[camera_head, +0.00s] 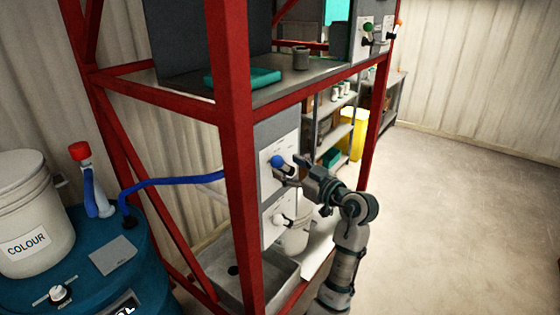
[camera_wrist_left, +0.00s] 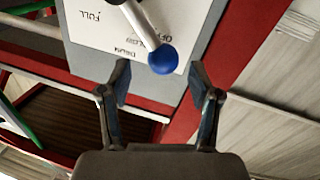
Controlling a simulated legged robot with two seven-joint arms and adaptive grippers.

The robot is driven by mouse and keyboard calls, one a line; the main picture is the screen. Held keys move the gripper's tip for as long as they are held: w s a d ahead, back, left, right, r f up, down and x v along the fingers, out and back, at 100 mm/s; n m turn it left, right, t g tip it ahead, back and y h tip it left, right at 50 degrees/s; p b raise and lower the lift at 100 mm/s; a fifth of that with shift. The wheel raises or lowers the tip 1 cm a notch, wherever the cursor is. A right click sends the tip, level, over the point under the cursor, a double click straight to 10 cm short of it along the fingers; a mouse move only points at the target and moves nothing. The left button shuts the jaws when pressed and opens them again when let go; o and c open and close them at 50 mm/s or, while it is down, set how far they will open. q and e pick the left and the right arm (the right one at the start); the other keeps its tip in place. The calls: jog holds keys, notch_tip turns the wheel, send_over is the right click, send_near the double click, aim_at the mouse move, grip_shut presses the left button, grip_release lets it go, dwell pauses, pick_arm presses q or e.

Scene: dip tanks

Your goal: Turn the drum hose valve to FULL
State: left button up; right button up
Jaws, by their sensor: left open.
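The drum hose valve is a lever with a blue knob (camera_wrist_left: 162,59) on a white label plate (camera_wrist_left: 95,22). In the left wrist view the plate's lettering is upside down: FULL is at left, and OFF and another word lie close to the lever, partly covered. The lever points away from FULL. In the head view the blue knob (camera_head: 277,161) is on the grey cabinet. My left gripper (camera_wrist_left: 160,78) is open, its fingertips either side of and just short of the knob; in the head view it is at the plate (camera_head: 288,170). Contact cannot be told.
A red frame post (camera_head: 236,150) stands left of the valve. Below is a second lever with a white knob (camera_head: 279,219), and a metal basin (camera_head: 225,275). A blue hose (camera_head: 165,181) runs from the blue drum (camera_head: 75,250). Floor at right is clear.

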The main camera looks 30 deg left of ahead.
aim_at(282, 165)
pick_arm(q)
jog(key=x, duration=0.5)
jog(key=shift+s+f, duration=0.15)
jog(key=shift+s, duration=0.1)
jog(key=shift+d, duration=0.35)
jog(key=c, duration=0.8)
grip_shut()
